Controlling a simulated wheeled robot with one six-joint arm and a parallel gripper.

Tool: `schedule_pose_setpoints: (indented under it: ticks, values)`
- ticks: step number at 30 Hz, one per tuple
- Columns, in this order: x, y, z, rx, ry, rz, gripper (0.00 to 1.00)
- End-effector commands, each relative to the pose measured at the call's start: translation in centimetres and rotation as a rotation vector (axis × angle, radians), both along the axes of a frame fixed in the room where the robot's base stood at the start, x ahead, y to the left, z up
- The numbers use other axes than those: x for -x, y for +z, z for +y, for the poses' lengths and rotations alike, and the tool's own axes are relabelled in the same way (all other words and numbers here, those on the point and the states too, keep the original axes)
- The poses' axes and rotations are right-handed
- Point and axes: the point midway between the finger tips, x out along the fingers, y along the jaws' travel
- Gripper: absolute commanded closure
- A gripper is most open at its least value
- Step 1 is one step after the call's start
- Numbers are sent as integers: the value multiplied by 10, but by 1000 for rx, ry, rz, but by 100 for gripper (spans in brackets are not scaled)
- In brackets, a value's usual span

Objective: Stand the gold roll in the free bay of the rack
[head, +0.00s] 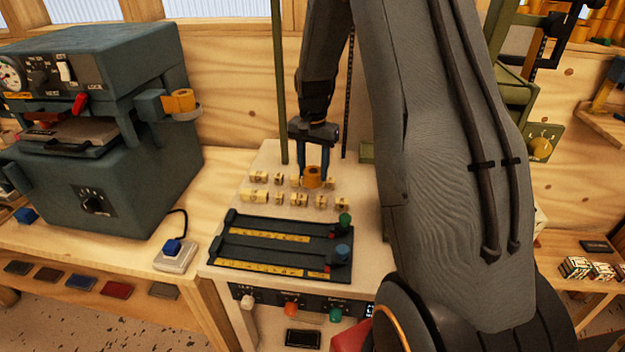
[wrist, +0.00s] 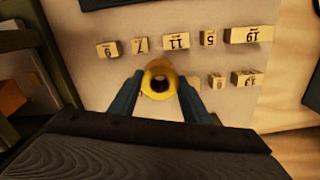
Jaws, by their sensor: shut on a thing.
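My gripper (head: 313,172) points down over the white worktop and is shut on a gold roll (head: 313,178). In the wrist view the gold roll (wrist: 158,80) sits between the two blue fingertips (wrist: 162,92), its dark round hole facing the camera. The roll looks upright, among two rows of pale numbered blocks. I cannot tell whether it touches the worktop. I cannot make out for sure which thing is the rack or where its free bay is. Several gold-orange pieces (head: 600,28) show at the upper right, partly cut off.
Pale numbered blocks (wrist: 176,41) stand close around the roll. A black two-track fixture (head: 270,243) with yellow scales and green and blue knobs lies in front. A grey machine (head: 95,130) with another gold-orange roll (head: 180,101) on its bracket stands left. A green post (head: 279,90) rises behind.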

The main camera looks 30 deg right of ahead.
Motion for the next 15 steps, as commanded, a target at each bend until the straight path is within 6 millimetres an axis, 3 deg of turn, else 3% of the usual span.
schedule_pose_setpoints:
  ticks: [5,11,15]
  values:
    - [1,-16,0,0,0,3,81]
    - [2,-42,0,-1,0,5,100]
    - [2,-45,0,-1,0,3,100]
